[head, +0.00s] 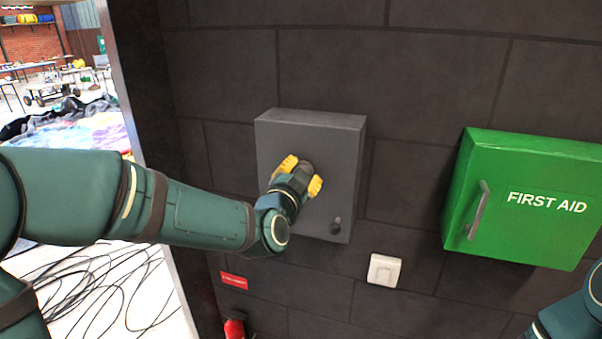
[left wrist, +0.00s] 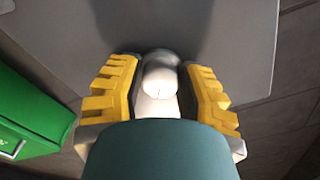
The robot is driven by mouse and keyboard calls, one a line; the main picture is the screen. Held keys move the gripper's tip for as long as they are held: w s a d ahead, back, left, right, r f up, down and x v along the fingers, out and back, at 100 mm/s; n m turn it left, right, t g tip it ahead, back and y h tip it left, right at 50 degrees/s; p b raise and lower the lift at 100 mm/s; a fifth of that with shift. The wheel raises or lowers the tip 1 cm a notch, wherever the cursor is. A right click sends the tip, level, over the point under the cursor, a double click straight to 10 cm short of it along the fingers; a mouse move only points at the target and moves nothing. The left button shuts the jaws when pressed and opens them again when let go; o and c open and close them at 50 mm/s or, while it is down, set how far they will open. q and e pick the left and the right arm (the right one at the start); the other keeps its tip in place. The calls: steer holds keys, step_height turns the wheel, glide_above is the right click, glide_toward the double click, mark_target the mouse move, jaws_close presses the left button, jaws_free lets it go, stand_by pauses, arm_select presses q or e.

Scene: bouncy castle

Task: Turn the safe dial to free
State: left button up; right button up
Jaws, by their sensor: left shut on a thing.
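The grey safe (head: 340,150) is a box fixed to the dark block wall, in the middle of the head view. Its front also shows in the left wrist view (left wrist: 235,40). My left gripper (head: 301,174) is at the safe's front, its yellow finger pads on either side of a rounded dial (head: 307,166). In the left wrist view the dial (left wrist: 160,76) looks pale and sits between the pads (left wrist: 160,88), which are shut on it. The dial's markings are hidden or too small to read. My right gripper is out of view.
A small dark knob (head: 336,225) is low on the safe's front. A green first aid cabinet (head: 525,165) hangs to the right, with a white switch (head: 384,270) between. A red extinguisher (head: 234,328) is below. An opening with cables on the floor is at left.

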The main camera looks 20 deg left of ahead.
arm_select(q)
steer(key=m+p, duration=0.1)
steer(key=m, duration=0.4)
steer(key=shift+r+m, duration=0.15)
steer(key=shift+m, duration=0.15)
steer(key=m+p, duration=0.1)
steer(key=m, duration=0.4)
steer(key=shift+m+p, duration=0.3)
steer(key=o, duration=1.3)
steer(key=shift+w, duration=0.1)
steer(key=shift+o, duration=0.2)
steer(key=s, duration=0.7)
steer(key=shift+s+a, duration=0.15)
steer(key=shift+s, duration=0.15)
steer(key=shift+f, duration=0.2)
